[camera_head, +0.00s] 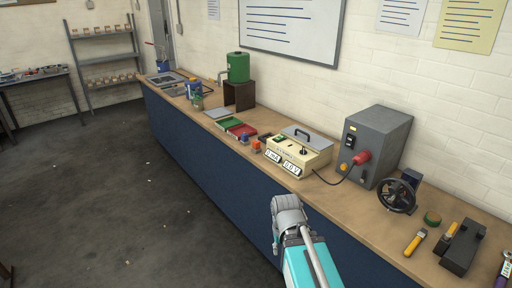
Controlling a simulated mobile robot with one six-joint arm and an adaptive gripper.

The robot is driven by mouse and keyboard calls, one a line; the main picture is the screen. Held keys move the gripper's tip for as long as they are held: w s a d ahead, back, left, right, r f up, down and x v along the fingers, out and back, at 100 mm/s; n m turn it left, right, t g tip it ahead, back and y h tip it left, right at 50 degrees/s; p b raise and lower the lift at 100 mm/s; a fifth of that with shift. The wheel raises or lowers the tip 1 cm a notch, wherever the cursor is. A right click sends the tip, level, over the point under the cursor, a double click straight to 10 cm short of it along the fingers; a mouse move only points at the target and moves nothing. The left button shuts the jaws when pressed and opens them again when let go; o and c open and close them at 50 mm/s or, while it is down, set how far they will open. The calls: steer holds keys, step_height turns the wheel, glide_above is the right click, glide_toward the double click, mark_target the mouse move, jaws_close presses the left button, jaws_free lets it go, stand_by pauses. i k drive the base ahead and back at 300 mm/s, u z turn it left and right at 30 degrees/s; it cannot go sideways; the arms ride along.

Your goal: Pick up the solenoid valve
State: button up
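I cannot pick out the solenoid valve for certain. A small dark box (411,178) stands behind a black handwheel (397,195) at the right of the bench, but its details are too small to tell. Small blocks, one blue (244,139) and one orange-red (256,145), sit left of the cream meter box. My turquoise and grey arm rises from the bottom centre in front of the bench. Its grey joint shows near the bench's front edge, and my gripper's fingers do not show.
The long bench (345,205) carries a cream meter box (299,152), a grey cabinet (375,147) with a red plug, green and red trays (242,130), a green canister (238,67), a yellow-handled tool (415,243) and a black block (463,247). Open floor lies left.

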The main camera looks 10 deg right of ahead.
mark_target(256, 148)
steer(key=u, duration=0.3)
steer(key=i, duration=1.45)
steer(key=z, duration=0.5)
